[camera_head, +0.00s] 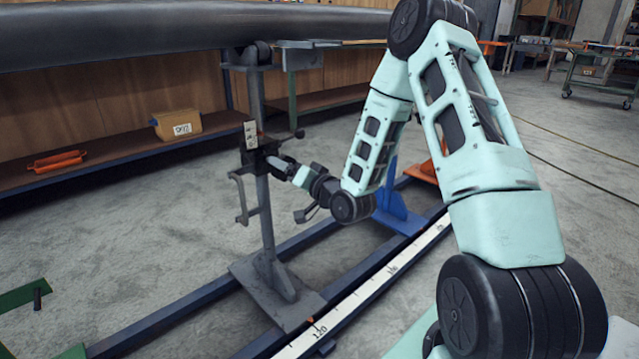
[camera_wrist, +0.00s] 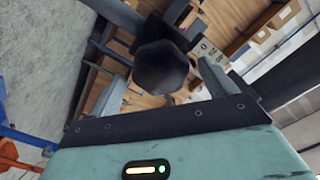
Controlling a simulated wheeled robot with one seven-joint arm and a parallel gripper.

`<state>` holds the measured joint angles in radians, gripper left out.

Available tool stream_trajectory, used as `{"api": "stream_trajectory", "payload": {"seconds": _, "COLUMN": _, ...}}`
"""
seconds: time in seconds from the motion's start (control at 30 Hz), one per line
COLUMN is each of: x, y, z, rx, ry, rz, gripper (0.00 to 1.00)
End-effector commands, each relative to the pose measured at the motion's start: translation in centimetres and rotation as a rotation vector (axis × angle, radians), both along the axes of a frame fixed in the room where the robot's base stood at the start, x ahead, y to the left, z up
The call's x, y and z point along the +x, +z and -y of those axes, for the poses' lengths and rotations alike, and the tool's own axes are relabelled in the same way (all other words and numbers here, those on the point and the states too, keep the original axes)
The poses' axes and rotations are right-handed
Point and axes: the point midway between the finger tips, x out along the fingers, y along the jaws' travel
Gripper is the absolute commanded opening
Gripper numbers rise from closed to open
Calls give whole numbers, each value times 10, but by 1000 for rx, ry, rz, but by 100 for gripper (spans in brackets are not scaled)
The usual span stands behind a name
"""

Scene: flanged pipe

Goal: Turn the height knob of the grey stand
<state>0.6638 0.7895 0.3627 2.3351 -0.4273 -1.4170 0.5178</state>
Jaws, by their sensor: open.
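The grey stand (camera_head: 262,200) rises from a flat base plate on the floor rails, with its head under the big dark pipe (camera_head: 180,38). My gripper (camera_head: 280,163) is at the collar halfway up the post, on its right side. In the wrist view my open gripper (camera_wrist: 163,88) has one finger on each side of a dark, faceted knob (camera_wrist: 162,68). Gaps show between the fingers and the knob; I cannot tell how deep it sits between them. In the head view the gripper mostly hides this knob.
A small ball-ended lever (camera_head: 299,133) sticks out right of the post, just above my gripper. A bent crank handle (camera_head: 243,200) hangs on its left. A blue stand (camera_head: 398,205) is behind my arm.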

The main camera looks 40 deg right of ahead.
Motion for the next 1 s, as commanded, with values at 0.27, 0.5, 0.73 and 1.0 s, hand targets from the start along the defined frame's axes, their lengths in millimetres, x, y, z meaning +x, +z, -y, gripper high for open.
{"api": "stream_trajectory", "payload": {"seconds": 0.27, "x": -68, "y": 1, "z": 3, "rx": 4, "ry": -2, "rz": -6, "gripper": 84}}
{"api": "stream_trajectory", "payload": {"seconds": 0.5, "x": -97, "y": 6, "z": 4, "rx": 5, "ry": -1, "rz": -6, "gripper": 84}}
{"api": "stream_trajectory", "payload": {"seconds": 0.73, "x": -118, "y": 4, "z": 5, "rx": 3, "ry": -2, "rz": -6, "gripper": 84}}
{"api": "stream_trajectory", "payload": {"seconds": 1.0, "x": -131, "y": 1, "z": 5, "rx": 2, "ry": -1, "rz": -2, "gripper": 84}}
